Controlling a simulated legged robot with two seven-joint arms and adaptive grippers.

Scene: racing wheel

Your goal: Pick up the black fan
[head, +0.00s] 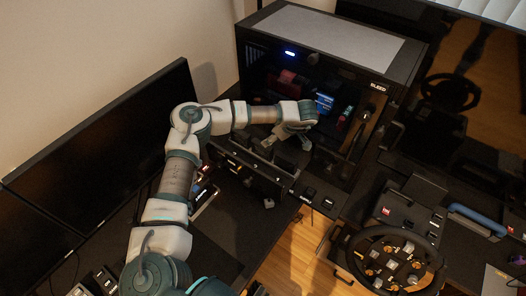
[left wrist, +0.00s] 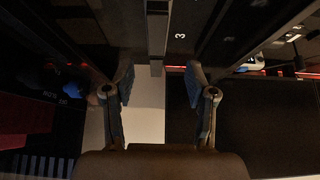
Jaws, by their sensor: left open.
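My left arm reaches in from the left, and its gripper (head: 296,140) is in front of the open side of a black computer case (head: 262,55). In the left wrist view the two fingers of the left gripper (left wrist: 158,88) stand apart, with nothing clearly held between them. A narrow grey bar and a pale surface show behind the gap. I cannot clearly make out the black fan; dark parts crowd around the gripper and blend together. My right gripper is not in view.
A black steering wheel (head: 390,262) stands at the lower right. Dark monitors (head: 110,150) stand on the left. A long black part (head: 250,178) lies below the forearm. Blue and red parts sit inside the case. Wooden floor (head: 285,250) shows below.

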